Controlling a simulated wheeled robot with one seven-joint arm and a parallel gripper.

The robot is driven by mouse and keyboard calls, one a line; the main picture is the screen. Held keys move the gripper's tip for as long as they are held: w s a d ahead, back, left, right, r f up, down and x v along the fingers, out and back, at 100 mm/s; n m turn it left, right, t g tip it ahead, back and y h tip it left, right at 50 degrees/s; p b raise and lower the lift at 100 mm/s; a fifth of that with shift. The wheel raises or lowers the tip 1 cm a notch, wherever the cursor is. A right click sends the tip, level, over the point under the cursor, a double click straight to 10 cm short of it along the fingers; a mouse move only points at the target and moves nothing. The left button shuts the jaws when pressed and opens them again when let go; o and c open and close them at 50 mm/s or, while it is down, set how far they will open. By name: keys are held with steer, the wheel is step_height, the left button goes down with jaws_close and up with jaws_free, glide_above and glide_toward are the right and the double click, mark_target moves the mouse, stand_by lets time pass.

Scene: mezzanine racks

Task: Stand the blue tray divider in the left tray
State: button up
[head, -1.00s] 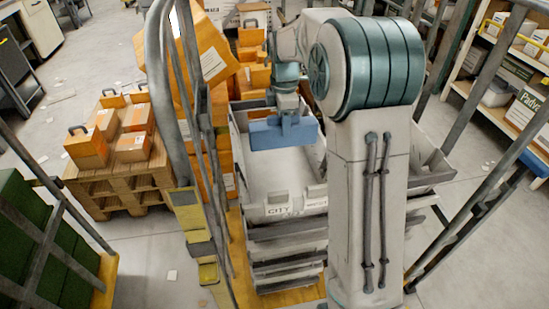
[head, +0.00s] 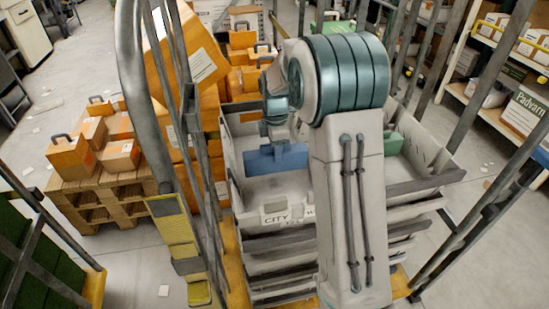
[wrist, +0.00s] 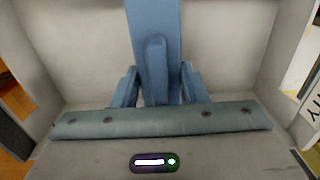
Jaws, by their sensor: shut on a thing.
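The blue tray divider (head: 262,161) is upright, its broad face toward the head camera. My gripper (head: 279,142) is above it and shut on its upper grip. In the wrist view the divider (wrist: 155,25) extends up the picture, with its tab between my two fingers (wrist: 157,92). The left tray (head: 242,192) is a pale grey open bin with a CITY label on its front. The divider is over or within this tray, between its side walls. Whether its lower edge touches the floor is unclear. My arm hides the tray's right part.
A second grey tray (head: 440,160) on the right holds a green piece (head: 393,143). Metal cage bars (head: 185,120) stand close on the left. Orange cases (head: 72,157) rest on a wooden pallet (head: 105,205). A shelf rack (head: 490,110) stands at right.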

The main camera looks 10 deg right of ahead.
steer(key=shift+f, duration=1.65)
steer(key=shift+f, duration=0.2)
steer(key=o, duration=1)
steer(key=shift+o, duration=0.2)
